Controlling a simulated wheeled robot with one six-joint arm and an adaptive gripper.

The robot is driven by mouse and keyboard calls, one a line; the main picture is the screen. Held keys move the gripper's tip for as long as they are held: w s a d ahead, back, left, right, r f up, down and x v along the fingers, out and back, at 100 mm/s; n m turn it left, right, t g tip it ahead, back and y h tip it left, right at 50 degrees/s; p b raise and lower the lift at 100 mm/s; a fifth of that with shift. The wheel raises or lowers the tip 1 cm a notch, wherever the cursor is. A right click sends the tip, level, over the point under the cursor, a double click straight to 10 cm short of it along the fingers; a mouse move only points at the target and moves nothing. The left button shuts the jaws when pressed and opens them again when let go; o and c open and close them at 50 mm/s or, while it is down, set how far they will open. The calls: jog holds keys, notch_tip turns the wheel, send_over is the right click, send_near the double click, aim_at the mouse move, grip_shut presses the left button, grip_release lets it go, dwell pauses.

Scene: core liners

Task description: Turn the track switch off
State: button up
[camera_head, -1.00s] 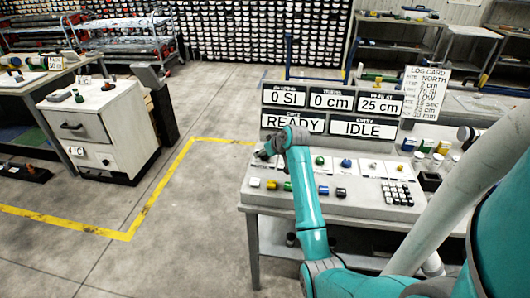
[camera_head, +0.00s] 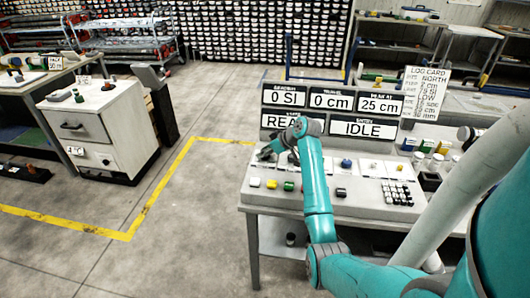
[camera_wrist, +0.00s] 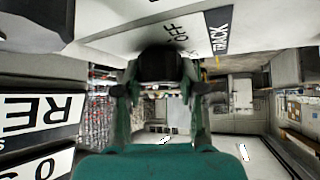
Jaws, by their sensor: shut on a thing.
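The track switch, a black knob (camera_wrist: 160,64), sits on the light panel in the wrist view. The words OFF and TRACK (camera_wrist: 220,28) are printed beside it. My gripper (camera_wrist: 160,88) has a finger on each side of the knob and is shut on it. In the head view my gripper (camera_head: 269,152) is at the left end of the console's upper row of controls. It covers the switch there, so which way the knob points is hard to tell.
The console (camera_head: 300,203) carries coloured knobs, a keypad (camera_head: 397,194) and display signs (camera_head: 362,129) behind. My arm hides part of the READY sign. A log card (camera_head: 424,93) stands at right. Open floor lies left of the console.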

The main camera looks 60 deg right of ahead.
jog(key=n+g+y, duration=0.1)
jog(key=n+y, duration=0.3)
jog(key=n, duration=0.2)
jog(key=shift+y, duration=0.4)
jog(key=n+g+y, duration=0.1)
jog(key=n, duration=0.2)
jog(key=n+g+y, duration=0.2)
jog(key=shift+n, duration=0.4)
jog(key=shift+g, duration=0.3)
jog(key=o, duration=1.1)
jog(key=shift+o, duration=0.2)
